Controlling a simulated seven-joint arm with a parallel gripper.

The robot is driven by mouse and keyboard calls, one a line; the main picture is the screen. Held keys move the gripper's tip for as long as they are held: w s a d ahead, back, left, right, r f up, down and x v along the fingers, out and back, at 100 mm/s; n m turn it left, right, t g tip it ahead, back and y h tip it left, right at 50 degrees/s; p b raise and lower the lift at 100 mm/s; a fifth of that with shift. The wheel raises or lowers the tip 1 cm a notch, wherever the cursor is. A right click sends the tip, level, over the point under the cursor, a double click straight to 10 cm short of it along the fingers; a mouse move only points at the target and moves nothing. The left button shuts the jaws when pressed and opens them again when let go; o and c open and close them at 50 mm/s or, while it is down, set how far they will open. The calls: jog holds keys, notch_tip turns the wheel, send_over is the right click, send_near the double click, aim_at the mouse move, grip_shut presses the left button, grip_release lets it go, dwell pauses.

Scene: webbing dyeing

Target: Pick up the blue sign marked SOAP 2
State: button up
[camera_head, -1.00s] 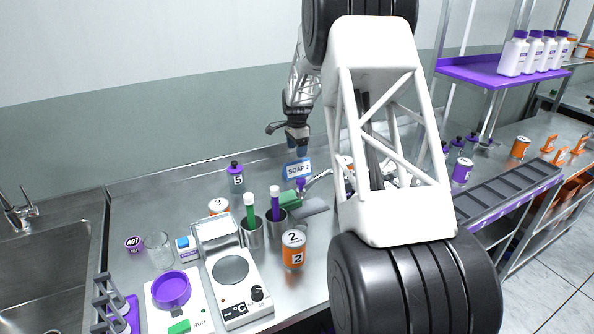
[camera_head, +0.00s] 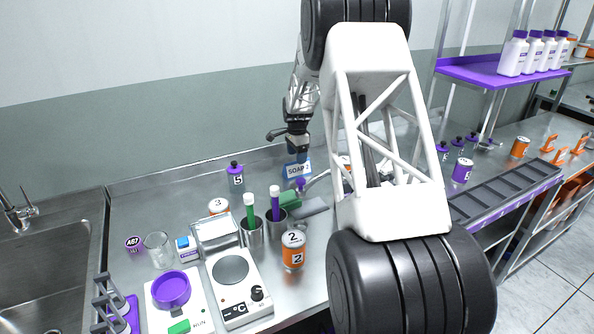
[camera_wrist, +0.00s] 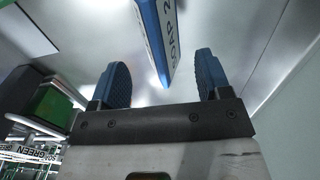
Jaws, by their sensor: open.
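The blue sign marked SOAP 2 (camera_head: 297,170) stands on the steel counter near the wall. It is blue with a white label, and its upper edge is partly hidden by my gripper in the head view. My gripper (camera_head: 298,153) is pointed down just above the sign. In the wrist view the sign (camera_wrist: 160,35) reaches in from the top, between the lines of the two blue fingers of my gripper (camera_wrist: 162,80). The fingers are apart, with a gap on both sides of the sign's near end. No contact shows.
A green block (camera_head: 289,200) and a grey pad (camera_head: 313,207) lie in front of the sign. Metal beakers with green and purple tubes (camera_head: 250,232), an orange can marked 2 (camera_head: 293,250) and a purple-capped bottle marked 5 (camera_head: 236,177) stand nearby. The wall is close behind.

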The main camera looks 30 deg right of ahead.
jog(key=shift+f, duration=2.6)
jog(key=c, duration=1)
jog(key=shift+r, duration=0.1)
jog(key=shift+r, duration=4.95)
jog(key=shift+c, duration=0.2)
